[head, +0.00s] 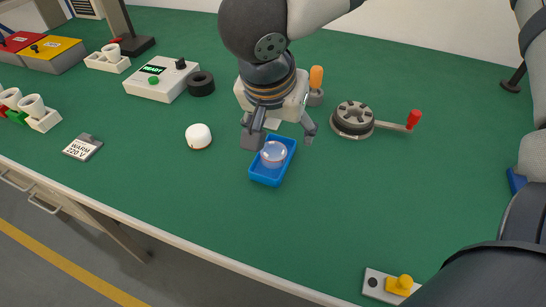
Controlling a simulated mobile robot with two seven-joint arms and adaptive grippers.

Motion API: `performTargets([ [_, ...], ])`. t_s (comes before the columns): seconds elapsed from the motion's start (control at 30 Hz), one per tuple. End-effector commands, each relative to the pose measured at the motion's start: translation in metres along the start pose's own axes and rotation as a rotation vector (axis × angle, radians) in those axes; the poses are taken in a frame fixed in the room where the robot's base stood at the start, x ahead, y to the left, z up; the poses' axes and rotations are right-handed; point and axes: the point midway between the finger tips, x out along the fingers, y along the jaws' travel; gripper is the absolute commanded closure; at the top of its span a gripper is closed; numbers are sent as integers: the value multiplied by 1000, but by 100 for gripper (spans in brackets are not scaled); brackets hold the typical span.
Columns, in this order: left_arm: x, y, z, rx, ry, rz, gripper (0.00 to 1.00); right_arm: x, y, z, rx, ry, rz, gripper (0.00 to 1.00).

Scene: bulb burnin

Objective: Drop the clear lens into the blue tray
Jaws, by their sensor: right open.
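The clear lens (274,153) is a small, see-through dome. It lies inside the blue tray (267,178), a small rectangular tray on the green bench top. My right gripper (281,137) is open, with its fingers pointing down over the far end of the tray. One finger is at the tray's left side and the other is past its right side. The lens appears apart from both fingers. My left gripper is not in view.
A white dome (199,136) stands left of the tray. A crank reel (353,119) with a red-knobbed handle and an orange-handled tool (316,84) stand to the right and behind. A white READY box (161,79) is back left. The front middle bench is clear.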

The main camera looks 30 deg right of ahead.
Motion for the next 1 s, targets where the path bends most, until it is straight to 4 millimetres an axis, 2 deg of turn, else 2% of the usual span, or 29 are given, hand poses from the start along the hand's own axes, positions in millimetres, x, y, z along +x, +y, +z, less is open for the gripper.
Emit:
performTargets([
  [0.2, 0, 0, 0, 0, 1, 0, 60, -57, -1, -1, 1, 6, -7, 35],
  [0.4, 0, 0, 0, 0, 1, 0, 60, -100, -1, -1, 2, 4, -4, 35],
  [0.57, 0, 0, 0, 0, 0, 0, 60, -112, 0, 0, 0, 2, -1, 35],
  [1.0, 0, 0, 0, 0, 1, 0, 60, -112, 0, 0, -1, 1, -1, 35],
])
